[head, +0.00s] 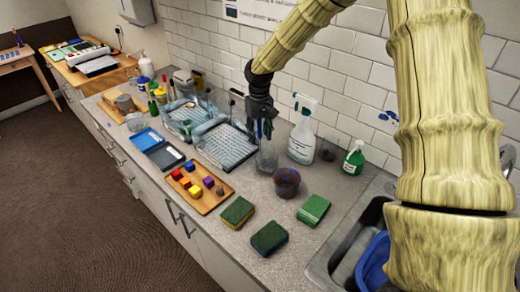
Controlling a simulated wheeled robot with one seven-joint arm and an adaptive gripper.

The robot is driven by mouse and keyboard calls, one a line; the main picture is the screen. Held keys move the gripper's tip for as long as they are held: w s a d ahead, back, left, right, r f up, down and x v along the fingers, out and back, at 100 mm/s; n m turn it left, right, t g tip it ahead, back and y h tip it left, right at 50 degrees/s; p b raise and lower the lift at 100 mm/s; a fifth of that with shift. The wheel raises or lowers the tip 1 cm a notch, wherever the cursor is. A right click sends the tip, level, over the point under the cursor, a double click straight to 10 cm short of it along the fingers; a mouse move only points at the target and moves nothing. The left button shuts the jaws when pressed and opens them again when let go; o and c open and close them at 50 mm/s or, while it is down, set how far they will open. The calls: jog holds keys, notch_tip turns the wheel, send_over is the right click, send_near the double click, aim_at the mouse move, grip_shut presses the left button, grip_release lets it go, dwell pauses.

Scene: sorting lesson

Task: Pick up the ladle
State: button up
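My gripper (263,127) points down over the counter, just above a clear glass or jar (267,158). Thin dark, blue and green shapes show at its fingertips; I cannot tell whether they are fingers or utensil handles. No ladle can be made out for certain. A thin dark upright utensil (234,101) stands just left of the gripper, its kind too small to tell. Whether the fingers are open, or hold anything, is not clear.
A wire dish rack (226,147), a white spray bottle (303,136) and a dark round pot (286,182) stand close by. A wooden tray (207,202) holds coloured blocks. Several sponges (238,212) lie in front. The sink (340,262) is at right. Tiled wall behind.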

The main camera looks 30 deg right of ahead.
jog(key=shift+s+a+r, duration=0.15)
jog(key=shift+s+r, duration=0.05)
jog(key=shift+s, duration=0.05)
jog(key=shift+w+d+f, duration=0.1)
jog(key=shift+d+f, duration=0.05)
jog(key=shift+d, duration=0.05)
grip_shut()
jog(key=shift+a, duration=0.1)
